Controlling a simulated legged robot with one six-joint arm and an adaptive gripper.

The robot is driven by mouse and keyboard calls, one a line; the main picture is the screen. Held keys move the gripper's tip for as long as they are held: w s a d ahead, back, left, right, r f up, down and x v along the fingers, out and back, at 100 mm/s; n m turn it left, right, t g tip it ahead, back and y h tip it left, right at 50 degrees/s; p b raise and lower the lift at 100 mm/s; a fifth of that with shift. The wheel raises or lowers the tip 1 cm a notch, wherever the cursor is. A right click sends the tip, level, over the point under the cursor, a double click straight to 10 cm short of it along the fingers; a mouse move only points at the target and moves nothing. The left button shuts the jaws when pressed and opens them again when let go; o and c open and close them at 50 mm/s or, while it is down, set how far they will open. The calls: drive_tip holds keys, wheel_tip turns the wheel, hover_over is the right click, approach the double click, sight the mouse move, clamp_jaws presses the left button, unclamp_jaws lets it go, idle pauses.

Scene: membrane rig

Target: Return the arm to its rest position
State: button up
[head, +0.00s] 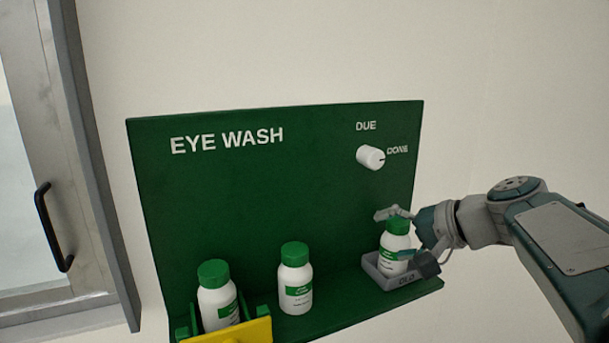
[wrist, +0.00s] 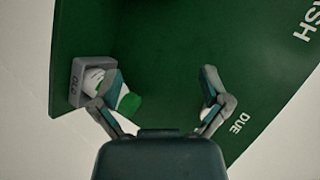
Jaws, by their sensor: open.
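My gripper (head: 408,236) is at the right end of the green eye wash station in the head view. In the wrist view my gripper (wrist: 165,100) has its two fingers spread wide, with nothing clasped between them. A white bottle with a green cap (head: 393,252) stands in the grey tray marked OLD (head: 410,278). One finger overlaps this bottle in both views; I cannot tell whether it touches. The bottle's cap (wrist: 128,103) and the grey tray (wrist: 76,82) also show in the wrist view.
Two more green-capped bottles stand on the shelf, one in the middle (head: 295,280) and one at the left (head: 217,297) behind a yellow part (head: 235,332). A white knob (head: 370,157) sticks out near DUE and DONE. A door with a black handle (head: 52,228) is at the left.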

drive_tip(key=s+f+n+g+h, duration=0.2)
drive_tip(key=s+f+n+h, duration=0.4)
drive_tip(key=s+f, duration=1)
drive_tip(key=s+h, duration=0.2)
drive_tip(key=s, duration=0.1)
drive_tip(key=shift+s+h, duration=0.35)
drive_tip(key=shift+h, duration=0.05)
